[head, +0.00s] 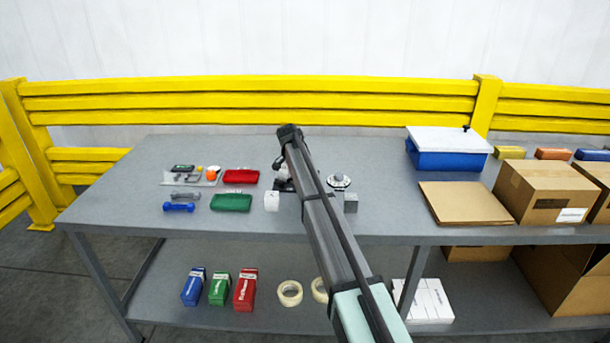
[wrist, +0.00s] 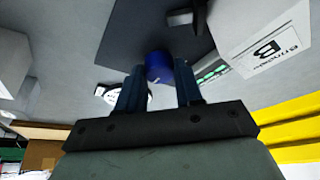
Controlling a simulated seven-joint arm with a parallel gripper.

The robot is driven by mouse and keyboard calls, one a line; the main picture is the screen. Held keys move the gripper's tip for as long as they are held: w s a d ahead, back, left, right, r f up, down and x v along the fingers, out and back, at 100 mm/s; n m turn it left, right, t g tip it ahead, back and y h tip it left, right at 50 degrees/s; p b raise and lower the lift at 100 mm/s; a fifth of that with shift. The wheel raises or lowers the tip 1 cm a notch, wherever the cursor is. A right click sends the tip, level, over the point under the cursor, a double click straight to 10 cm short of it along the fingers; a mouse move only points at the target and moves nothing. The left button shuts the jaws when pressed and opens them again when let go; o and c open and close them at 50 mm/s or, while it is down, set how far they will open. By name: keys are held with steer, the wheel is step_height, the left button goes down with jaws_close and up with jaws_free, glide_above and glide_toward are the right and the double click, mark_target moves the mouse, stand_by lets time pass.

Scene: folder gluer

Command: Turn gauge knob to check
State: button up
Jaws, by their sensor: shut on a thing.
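In the wrist view, my gripper (wrist: 156,80) has its two dark fingers on either side of a round blue knob (wrist: 158,66). The fingers are shut on the knob. The knob is over a dark flat plate (wrist: 135,35). A white round dial piece (wrist: 103,91) shows partly behind the left finger. In the head view, my arm reaches over the table and hides the knob and most of the gripper. A round black-and-white piece (head: 340,181) sits just right of the arm. The gauge's reading cannot be made out.
A white block with a printed label (wrist: 258,42) stands close to the right finger. A blue bin (head: 445,160) and cartons (head: 545,190) stand right.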

stand_by(0.3)
steer(key=o, duration=1)
steer(key=v, duration=1.4)
steer(key=shift+d, duration=0.1)
steer(key=shift+f, duration=0.1)
